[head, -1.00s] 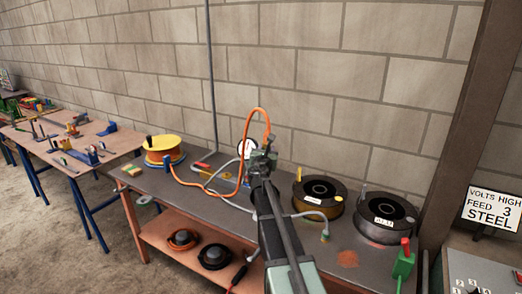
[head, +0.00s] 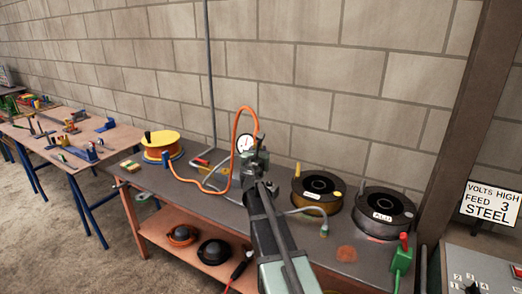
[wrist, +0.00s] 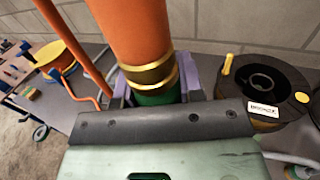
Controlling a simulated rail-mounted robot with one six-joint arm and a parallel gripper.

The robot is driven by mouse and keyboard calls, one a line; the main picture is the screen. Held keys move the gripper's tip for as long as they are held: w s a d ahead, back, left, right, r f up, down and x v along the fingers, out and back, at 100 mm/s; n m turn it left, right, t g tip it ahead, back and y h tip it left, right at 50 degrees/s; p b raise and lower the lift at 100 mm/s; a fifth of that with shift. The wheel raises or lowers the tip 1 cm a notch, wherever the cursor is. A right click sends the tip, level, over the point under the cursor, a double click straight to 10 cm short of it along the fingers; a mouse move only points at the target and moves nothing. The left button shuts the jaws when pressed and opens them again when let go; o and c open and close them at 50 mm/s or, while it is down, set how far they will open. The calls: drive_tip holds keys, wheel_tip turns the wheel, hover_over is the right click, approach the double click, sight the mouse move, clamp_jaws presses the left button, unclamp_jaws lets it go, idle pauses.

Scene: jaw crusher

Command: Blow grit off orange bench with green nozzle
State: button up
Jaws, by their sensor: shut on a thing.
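My gripper (head: 257,160) is above the middle of the bench's grey top (head: 280,228), left of the two dark spools. In the wrist view it is shut around the green nozzle (wrist: 158,97), just below brass rings and a thick orange hose (wrist: 130,35). In the head view the orange hose (head: 236,125) loops up from the bench to my gripper. The nozzle's tip is hidden behind my gripper and arm. The bench has an orange frame and lower shelf (head: 165,228). A reddish-brown patch (head: 346,253) lies on its top near the front right.
Two spools (head: 317,190) (head: 384,212) and a green block with a red top (head: 402,257) stand on the right. A grey hose (head: 305,211) crosses the top near my arm. A yellow reel (head: 161,145) stands at the left. A round gauge (head: 245,144) shows behind my gripper.

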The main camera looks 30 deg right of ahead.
drive_tip(key=shift+s+a, duration=0.3)
drive_tip(key=shift+a, duration=0.35)
drive_tip(key=shift+s+a, duration=0.25)
drive_tip(key=shift+a, duration=0.35)
drive_tip(key=shift+w+a, duration=2.2)
drive_tip(key=shift+w, duration=2.05)
drive_tip(key=w+d, duration=0.2)
drive_tip(key=d, duration=0.1)
drive_tip(key=w+d, duration=0.1)
drive_tip(key=d, duration=0.1)
drive_tip(key=shift+r, duration=0.15)
